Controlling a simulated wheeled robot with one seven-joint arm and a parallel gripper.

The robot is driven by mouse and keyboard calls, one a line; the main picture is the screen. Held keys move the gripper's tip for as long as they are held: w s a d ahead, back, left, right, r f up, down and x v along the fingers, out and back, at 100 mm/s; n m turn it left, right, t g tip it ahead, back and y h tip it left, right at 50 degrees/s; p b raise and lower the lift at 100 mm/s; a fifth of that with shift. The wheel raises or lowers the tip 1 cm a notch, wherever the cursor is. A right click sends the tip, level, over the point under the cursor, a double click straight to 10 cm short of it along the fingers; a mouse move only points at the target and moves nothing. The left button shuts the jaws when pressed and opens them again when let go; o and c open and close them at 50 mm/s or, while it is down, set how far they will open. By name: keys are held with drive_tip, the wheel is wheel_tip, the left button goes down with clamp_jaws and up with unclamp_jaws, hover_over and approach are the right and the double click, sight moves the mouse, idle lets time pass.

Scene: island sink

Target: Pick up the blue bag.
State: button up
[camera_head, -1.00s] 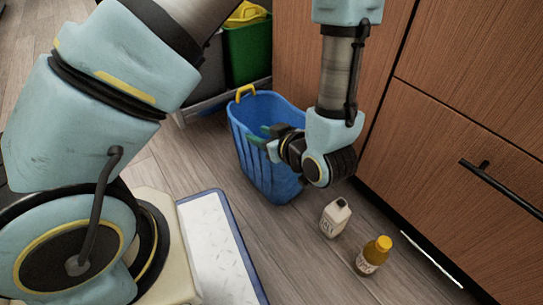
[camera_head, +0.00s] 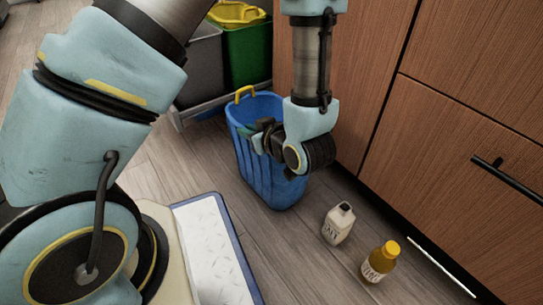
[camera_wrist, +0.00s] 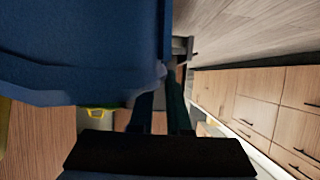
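The blue bag (camera_head: 270,180), an open-topped ribbed carrier with a yellow handle (camera_head: 244,92), stands upright on the floor in the middle of the head view. My gripper (camera_head: 252,132) is at the bag's upper part, its dark green fingers in front of the opening and near wall. The fingers look apart, with a narrow gap between them. In the wrist view the blue bag (camera_wrist: 80,50) fills the upper left, close to my fingers (camera_wrist: 160,105). I cannot tell whether they touch it. My wrist hides part of the bag's right side, and its second handle is not clear.
A white bottle (camera_head: 338,223) and a yellow-capped bottle (camera_head: 380,261) stand on the floor, right of the bag. Wooden cabinets (camera_head: 460,130) rise close behind and right. Green (camera_head: 247,55) and grey (camera_head: 200,70) bins stand behind. A blue-edged white mat (camera_head: 213,250) lies at front left.

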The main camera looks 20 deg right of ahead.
clamp_jaws()
idle(0.9)
drive_tip(key=shift+r, duration=0.1)
